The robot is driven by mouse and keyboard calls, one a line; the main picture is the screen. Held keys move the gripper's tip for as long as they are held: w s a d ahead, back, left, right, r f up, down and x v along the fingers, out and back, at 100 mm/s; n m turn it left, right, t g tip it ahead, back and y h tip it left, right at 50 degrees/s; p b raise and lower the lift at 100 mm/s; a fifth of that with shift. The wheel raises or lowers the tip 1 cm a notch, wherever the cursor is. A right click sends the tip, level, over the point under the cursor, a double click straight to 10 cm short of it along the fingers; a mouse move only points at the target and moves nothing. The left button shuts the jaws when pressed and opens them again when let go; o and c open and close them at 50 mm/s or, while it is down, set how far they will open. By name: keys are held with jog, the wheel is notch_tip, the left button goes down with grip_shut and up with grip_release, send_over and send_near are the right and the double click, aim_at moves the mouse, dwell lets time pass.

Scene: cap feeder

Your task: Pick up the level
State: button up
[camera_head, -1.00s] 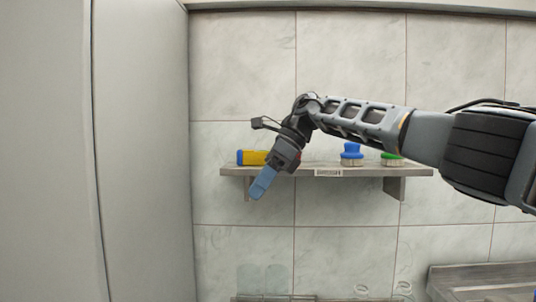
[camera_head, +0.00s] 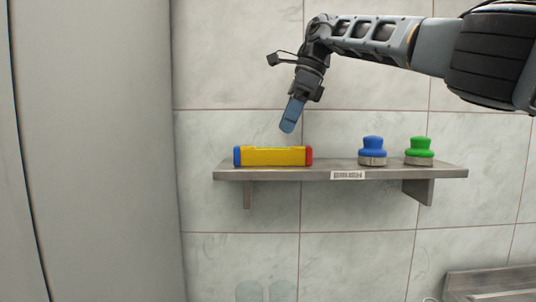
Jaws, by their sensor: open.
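The level (camera_head: 272,157) is a yellow bar with a blue left end and a red right end. It lies lengthwise on the left part of the wall shelf (camera_head: 300,173). My gripper (camera_head: 288,128) is open and empty, with blue fingers pointing down and slightly left. In the picture it is above the right half of the level, apart from it. How far it is in front of the shelf I cannot tell.
A blue-topped brush (camera_head: 372,151) and a green-topped brush (camera_head: 419,151) stand on the right part of the shelf. The shelf has a label (camera_head: 347,175) on its front edge. A tall grey panel (camera_head: 95,150) stands at the left. A grey surface (camera_head: 490,284) shows at the lower right.

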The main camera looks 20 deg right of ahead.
aim_at(273, 148)
jog(key=shift+a+p+x, duration=0.2)
jog(key=shift+x, duration=1.7)
jog(key=shift+a+p+x, duration=0.2)
jog(key=shift+x, duration=1.7)
jog(key=shift+w+r, duration=0.1)
jog(key=shift+r, duration=0.1)
jog(key=c, duration=1.1)
jog(key=shift+c, duration=0.2)
